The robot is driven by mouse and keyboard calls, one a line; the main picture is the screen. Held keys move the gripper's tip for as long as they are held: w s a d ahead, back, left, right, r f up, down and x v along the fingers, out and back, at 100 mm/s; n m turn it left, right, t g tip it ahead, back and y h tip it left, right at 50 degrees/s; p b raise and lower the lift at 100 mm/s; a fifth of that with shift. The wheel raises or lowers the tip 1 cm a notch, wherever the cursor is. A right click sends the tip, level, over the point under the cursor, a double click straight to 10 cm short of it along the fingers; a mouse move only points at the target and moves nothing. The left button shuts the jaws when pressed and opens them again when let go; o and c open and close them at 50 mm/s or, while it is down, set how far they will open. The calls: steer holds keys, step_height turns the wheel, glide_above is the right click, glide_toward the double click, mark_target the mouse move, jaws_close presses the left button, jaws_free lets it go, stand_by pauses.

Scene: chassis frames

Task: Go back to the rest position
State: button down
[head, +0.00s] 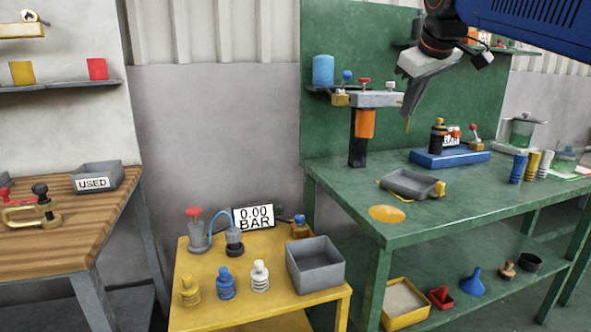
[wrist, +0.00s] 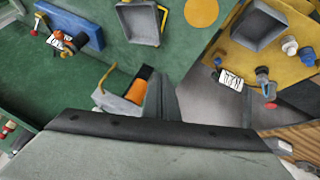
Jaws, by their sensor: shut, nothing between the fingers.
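My gripper (head: 408,118) hangs at the upper right of the head view, above the green bench (head: 345,190) and in front of its green back panel. Its fingers are shut and hold nothing. In the wrist view my gripper (wrist: 161,98) shows as grey fingers over the bench edge, with its broad body filling the lower part. The orange and grey stand (head: 365,123) is just left of the gripper in the head view. It also shows beside the fingers in the wrist view (wrist: 137,90). I cannot tell the exact gap between them.
A grey tray (head: 411,183) and a blue block (head: 448,158) with fittings are on the green bench. A yellow table (head: 215,262) holds a grey bin (head: 315,264), a "0.00 BAR" display (head: 254,217) and several fittings. A wooden bench (head: 95,215) stands left.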

steer(key=s+d+f+m+g, duration=0.1)
steer(key=s+f+m, duration=0.1)
steer(key=s+f, duration=0.7)
steer(key=s+d+f+m+g, duration=0.1)
steer(key=s+f+m, duration=0.1)
steer(key=s+f, duration=0.8)
steer(key=s+d+f+m, duration=0.1)
steer(key=s+f, duration=0.9)
steer(key=f, duration=0.9)
steer(key=shift+d+f+m+g, duration=0.15)
steer(key=shift+f+m+g, duration=0.25)
steer(key=shift+r, duration=0.1)
